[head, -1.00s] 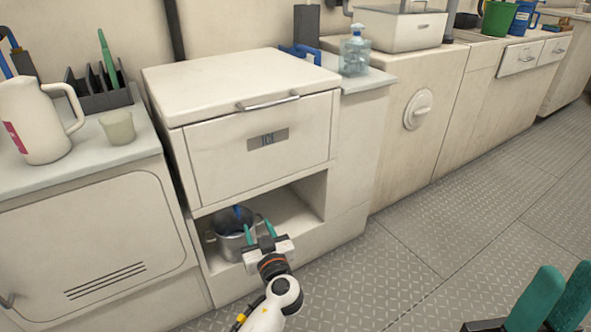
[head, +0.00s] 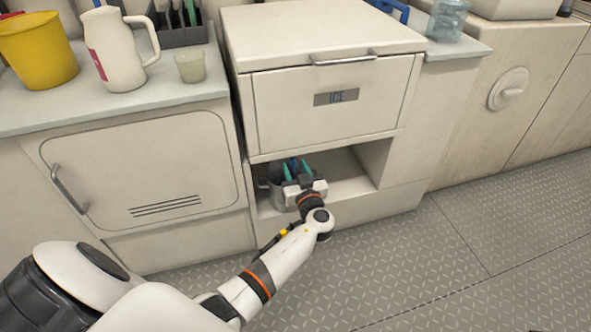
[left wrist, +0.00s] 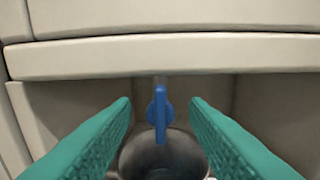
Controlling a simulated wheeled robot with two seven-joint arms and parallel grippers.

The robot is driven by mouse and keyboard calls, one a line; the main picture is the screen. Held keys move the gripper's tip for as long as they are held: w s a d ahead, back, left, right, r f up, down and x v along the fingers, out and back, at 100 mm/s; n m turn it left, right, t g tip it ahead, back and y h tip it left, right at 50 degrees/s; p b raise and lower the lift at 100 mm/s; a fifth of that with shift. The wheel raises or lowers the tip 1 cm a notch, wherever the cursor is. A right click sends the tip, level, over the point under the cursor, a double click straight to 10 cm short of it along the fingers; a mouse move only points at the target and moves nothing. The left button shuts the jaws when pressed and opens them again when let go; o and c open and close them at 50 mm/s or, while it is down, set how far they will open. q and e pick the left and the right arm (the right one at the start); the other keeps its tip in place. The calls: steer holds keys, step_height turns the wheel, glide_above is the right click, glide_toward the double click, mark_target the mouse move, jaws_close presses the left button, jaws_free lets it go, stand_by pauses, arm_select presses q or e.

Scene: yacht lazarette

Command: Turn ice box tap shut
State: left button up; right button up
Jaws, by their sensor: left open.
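The ice box (head: 335,97), a white chest with an ICE label and a metal lid handle, stands in the middle of the head view. Its blue tap (left wrist: 160,113) hangs under the drawer edge in the left wrist view, its lever pointing up and down. A metal pot (head: 277,192) stands below it in the open recess; its mouth (left wrist: 160,155) shows under the tap. My left gripper (head: 294,170) is at the recess. Its green fingers (left wrist: 160,120) are open, one on each side of the tap, with gaps on both sides. The right gripper is out of view.
The recess shelf (head: 350,185) is clear right of the pot. The lip (left wrist: 170,55) above the tap spans the left wrist view. A yellow bucket (head: 40,50), a white jug (head: 110,50) and a cup (head: 190,67) stand on the left counter. The floor (head: 430,260) is clear.

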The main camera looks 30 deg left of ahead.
arm_select(q)
steer(key=shift+w+a, duration=0.25)
steer(key=shift+a, duration=0.05)
steer(key=shift+c, duration=0.5)
jaws_close()
